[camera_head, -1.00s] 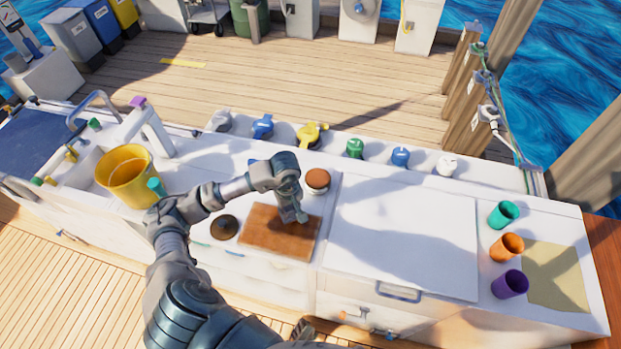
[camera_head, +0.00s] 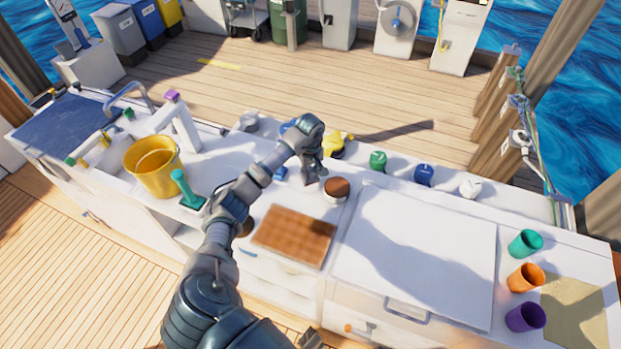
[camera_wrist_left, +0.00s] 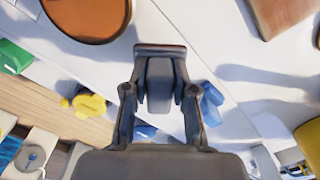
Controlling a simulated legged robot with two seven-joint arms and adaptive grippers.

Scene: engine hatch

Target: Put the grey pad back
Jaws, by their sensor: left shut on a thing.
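My left gripper (camera_head: 313,178) is over the back of the white counter, just left of a round pot with a brown top (camera_head: 336,189). In the left wrist view, the gripper (camera_wrist_left: 160,85) is shut on a dark grey piece (camera_wrist_left: 160,62), which looks like the grey pad. The piece sits between the fingers, and its far edge is brownish. In the head view it is too small to make out clearly. A brown rectangular board (camera_head: 294,236) lies bare in front of the gripper.
A yellow bucket (camera_head: 154,168) and a green-handled tool (camera_head: 187,190) stand left. A large white lid (camera_head: 415,250) lies right of the board. Several coloured knobs, including a green one (camera_head: 378,160), line the back edge. Green, orange (camera_head: 526,277) and purple cups stand far right.

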